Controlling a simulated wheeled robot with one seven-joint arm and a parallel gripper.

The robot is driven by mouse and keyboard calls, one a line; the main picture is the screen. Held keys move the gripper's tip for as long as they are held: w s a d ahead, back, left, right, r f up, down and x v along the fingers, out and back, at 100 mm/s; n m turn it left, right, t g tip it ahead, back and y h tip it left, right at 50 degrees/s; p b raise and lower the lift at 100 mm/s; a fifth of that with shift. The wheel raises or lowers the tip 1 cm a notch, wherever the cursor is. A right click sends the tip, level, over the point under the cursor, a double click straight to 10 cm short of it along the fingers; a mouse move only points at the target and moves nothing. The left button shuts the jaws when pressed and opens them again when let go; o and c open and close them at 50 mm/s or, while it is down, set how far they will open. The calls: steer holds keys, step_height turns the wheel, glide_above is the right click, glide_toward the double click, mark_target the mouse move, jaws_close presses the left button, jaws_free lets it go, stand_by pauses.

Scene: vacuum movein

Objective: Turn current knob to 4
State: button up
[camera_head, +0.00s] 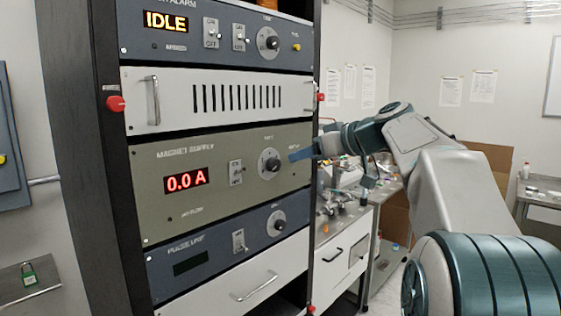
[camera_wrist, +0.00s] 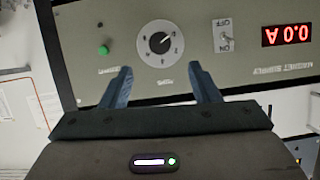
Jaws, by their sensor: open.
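The current knob (camera_head: 270,164) is a dark round knob on a pale numbered dial, on the olive magnet supply panel (camera_head: 215,200). It also shows in the wrist view (camera_wrist: 160,42), upside down, with a pale pointer mark; I cannot read its number surely. The red display (camera_head: 186,180) reads 0.0 A. My gripper (camera_head: 294,156) is in front of the panel, just right of the knob in the head view. In the wrist view my gripper (camera_wrist: 160,68) is open and empty, its fingers apart from the knob, which shows beyond and between their tips.
A toggle switch (camera_head: 235,172) sits left of the knob. A green light (camera_wrist: 103,50) is on the other side. Similar panels with knobs lie above (camera_head: 268,42) and below (camera_head: 276,224). Red buttons (camera_head: 115,103) and (camera_head: 320,97) are on the rack posts. A cluttered bench (camera_head: 345,220) stands behind.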

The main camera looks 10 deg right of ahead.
mark_target(277, 164)
steer(key=p+x, duration=0.2)
steer(key=x, duration=0.7)
steer(key=shift+w+a+f, duration=0.1)
steer(key=c, duration=1)
